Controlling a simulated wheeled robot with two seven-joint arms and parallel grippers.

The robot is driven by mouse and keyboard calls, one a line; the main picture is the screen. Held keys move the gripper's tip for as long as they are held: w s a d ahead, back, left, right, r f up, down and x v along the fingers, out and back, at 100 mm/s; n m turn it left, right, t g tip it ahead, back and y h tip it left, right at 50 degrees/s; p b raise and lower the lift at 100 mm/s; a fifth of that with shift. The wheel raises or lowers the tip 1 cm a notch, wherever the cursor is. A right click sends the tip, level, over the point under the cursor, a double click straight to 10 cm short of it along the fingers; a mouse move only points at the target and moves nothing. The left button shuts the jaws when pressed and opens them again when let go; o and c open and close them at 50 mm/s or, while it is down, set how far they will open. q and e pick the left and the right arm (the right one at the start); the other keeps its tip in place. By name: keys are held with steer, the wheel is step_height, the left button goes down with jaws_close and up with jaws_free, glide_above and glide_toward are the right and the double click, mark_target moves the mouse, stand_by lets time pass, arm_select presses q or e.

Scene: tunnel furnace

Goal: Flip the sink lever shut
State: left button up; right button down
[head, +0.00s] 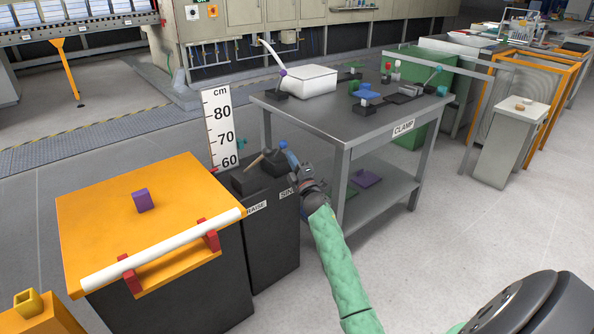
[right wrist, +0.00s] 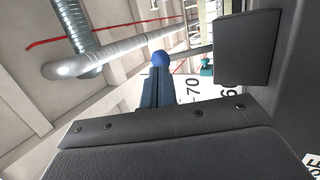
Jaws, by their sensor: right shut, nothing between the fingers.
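The sink lever has a blue ball knob (head: 283,145) above the dark box labelled SINK (head: 286,192). In the right wrist view the blue knob (right wrist: 160,59) sits at the end of a grey rod running right towards a dark block (right wrist: 248,50). My right gripper (head: 292,160) is at the lever, its dark blue fingers shut and empty. In the right wrist view its fingertips (right wrist: 157,72) overlap the knob's near side. I cannot tell whether they touch. The lever's base is largely hidden by the gripper in the head view. My left gripper is not in view.
A tan-handled lever (head: 260,158) stands just left of the blue knob. A height board (head: 219,125) stands behind. The grey CLAMP table (head: 340,125) is close on the right. An orange-topped box (head: 95,215) with a white bar stands at left.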

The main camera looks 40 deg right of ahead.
steer(key=shift+x, duration=0.8)
